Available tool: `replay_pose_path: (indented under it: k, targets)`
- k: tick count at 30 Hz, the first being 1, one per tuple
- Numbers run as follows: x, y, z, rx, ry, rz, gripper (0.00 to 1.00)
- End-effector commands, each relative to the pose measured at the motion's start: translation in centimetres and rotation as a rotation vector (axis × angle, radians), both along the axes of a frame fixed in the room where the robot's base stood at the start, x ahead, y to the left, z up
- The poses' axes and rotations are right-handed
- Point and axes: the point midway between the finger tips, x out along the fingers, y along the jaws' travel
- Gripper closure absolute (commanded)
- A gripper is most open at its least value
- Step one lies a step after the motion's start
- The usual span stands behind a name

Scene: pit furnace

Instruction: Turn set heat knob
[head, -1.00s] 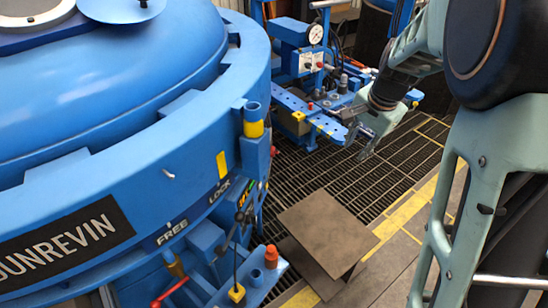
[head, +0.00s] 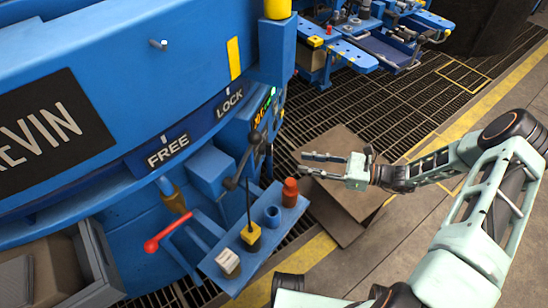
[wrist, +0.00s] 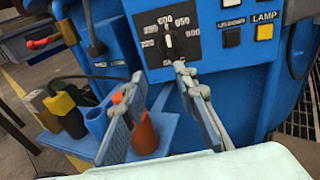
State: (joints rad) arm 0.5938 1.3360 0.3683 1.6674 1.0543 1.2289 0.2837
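The set heat knob (wrist: 169,42) is a dark dial with a white pointer mark, on a black scale plate marked 600, 650 and 800 in the wrist view. It sits on the blue control panel (wrist: 215,52). In the head view this panel (head: 262,118) is seen nearly edge-on and the knob cannot be made out. My gripper (wrist: 158,73) is open and empty, its fingertips just below the knob in the picture; whether they touch the panel cannot be told. The head view shows my gripper (head: 304,163) pointing left toward the panel, apart from it.
A blue shelf (head: 232,262) below the panel holds a red-brown cylinder (head: 290,192), a blue cup and yellow and white blocks. A dark lever (head: 245,160) and a red-handled lever (head: 151,245) stand nearby. The lamp button (wrist: 264,32) is right of the knob.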

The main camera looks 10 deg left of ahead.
Motion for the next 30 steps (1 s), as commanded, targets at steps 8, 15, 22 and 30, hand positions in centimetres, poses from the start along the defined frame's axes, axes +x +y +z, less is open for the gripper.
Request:
replay_pose_path:
  k: [8,15,22,30]
  targets:
    - [1.3,0.6,-0.2,0.097,0.009,-0.073,0.73]
    - [1.8,4.9,-0.3,0.095,0.009,-0.068,0.73]
    - [2.4,8.7,-0.3,0.093,0.009,-0.07,0.73]
    - [2.7,10.4,-0.2,0.092,0.008,-0.072,0.73]
